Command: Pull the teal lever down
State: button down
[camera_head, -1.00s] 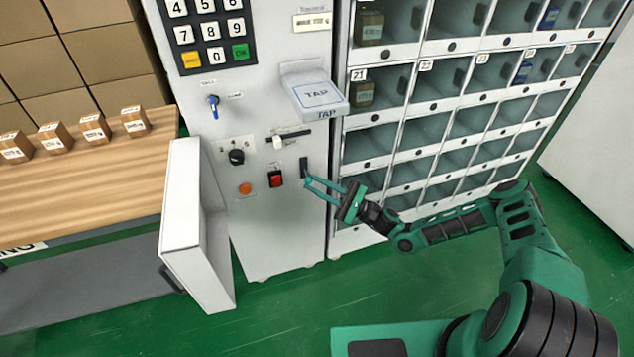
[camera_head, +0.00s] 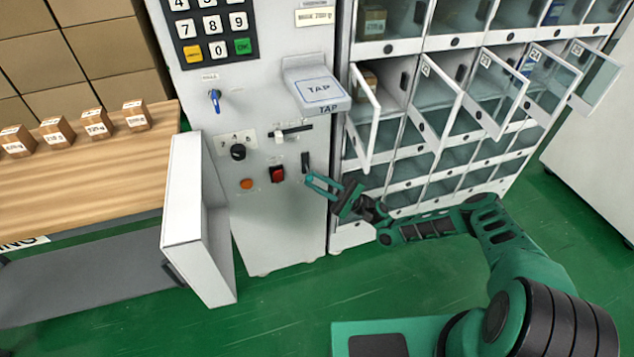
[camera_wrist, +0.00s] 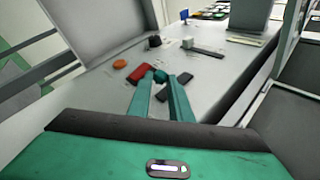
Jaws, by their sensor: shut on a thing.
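My gripper (camera_head: 311,180) is at the front of the white vending panel (camera_head: 285,225), just below a dark vertical slot (camera_head: 305,162). In the wrist view its two teal fingers (camera_wrist: 162,80) are closed on the small teal lever (camera_wrist: 161,75), whose end shows between the fingertips. The fingers hide most of the lever, and in the head view I cannot tell it from the fingertips.
A red switch (camera_head: 277,174), an orange button (camera_head: 247,184) and a black knob (camera_head: 238,152) are left of my gripper. Several compartment doors (camera_head: 436,92) in one row stand open above my arm. A white panel door (camera_head: 190,215) stands open at left.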

jog(key=shift+f, duration=0.1)
jog(key=c, duration=1.6)
grip_release()
jog(key=d, duration=0.8)
jog(key=s+d, duration=0.1)
jog(key=d, duration=0.4)
jog(key=shift+f, duration=0.35)
